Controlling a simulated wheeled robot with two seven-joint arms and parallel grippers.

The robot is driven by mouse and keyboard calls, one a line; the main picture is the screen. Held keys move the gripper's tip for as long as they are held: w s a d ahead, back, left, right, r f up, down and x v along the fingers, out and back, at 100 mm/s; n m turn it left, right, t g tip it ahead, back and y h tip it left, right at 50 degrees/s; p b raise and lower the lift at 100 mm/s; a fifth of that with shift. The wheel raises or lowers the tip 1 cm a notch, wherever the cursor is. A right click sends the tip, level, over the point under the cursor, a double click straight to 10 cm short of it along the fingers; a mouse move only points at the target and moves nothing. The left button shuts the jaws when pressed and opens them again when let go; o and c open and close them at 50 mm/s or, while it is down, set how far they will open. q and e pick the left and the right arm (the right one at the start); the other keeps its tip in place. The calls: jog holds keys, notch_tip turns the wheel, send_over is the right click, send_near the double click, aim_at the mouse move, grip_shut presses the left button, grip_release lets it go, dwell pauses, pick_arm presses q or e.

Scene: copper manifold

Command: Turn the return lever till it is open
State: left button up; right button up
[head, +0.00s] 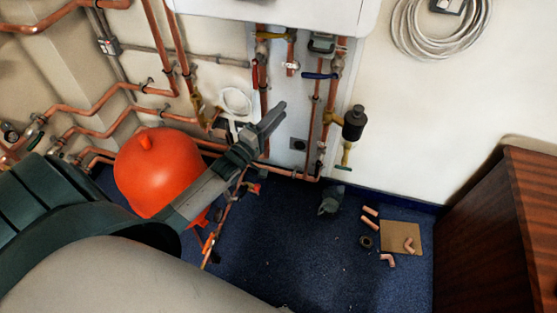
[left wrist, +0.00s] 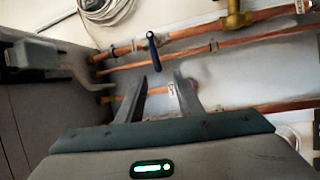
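A blue lever (head: 320,76), which I take to be the return lever, sits on a vertical copper pipe under the white wall unit. It lies crosswise to that pipe. In the left wrist view the blue lever (left wrist: 153,52) stands just beyond the fingertips, near the line of the gap. My left gripper (head: 281,110) is below and left of the lever in the head view. Its two fingers (left wrist: 165,82) are apart with nothing between them, and I see no contact with the lever. My right gripper shows in neither view.
A red lever (head: 255,74) sits on a pipe left of the blue one. A black cylinder (head: 355,123) hangs at right. An orange-red tank (head: 155,170) stands behind my left arm. Pipe pieces lie by a cardboard sheet (head: 401,236) on the blue floor. A wooden cabinet (head: 525,225) stands at right.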

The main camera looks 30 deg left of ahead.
pick_arm(q)
jog(key=s+d+f+m+g, duration=0.2)
jog(key=f, duration=0.6)
jog(key=s+d+f+m+g+b, duration=0.1)
jog(key=s+f+m, duration=0.1)
jog(key=f, duration=0.5)
jog(key=s+d+f+m+g+y+b, duration=0.1)
jog(key=s+f, duration=0.3)
jog(key=f, duration=0.4)
jog(key=shift+s+d+f+m+g, duration=0.25)
jog(key=shift+d+f+m+g, duration=0.1)
jog(key=shift+d+m+g, duration=0.35)
jog(key=shift+d, duration=0.1)
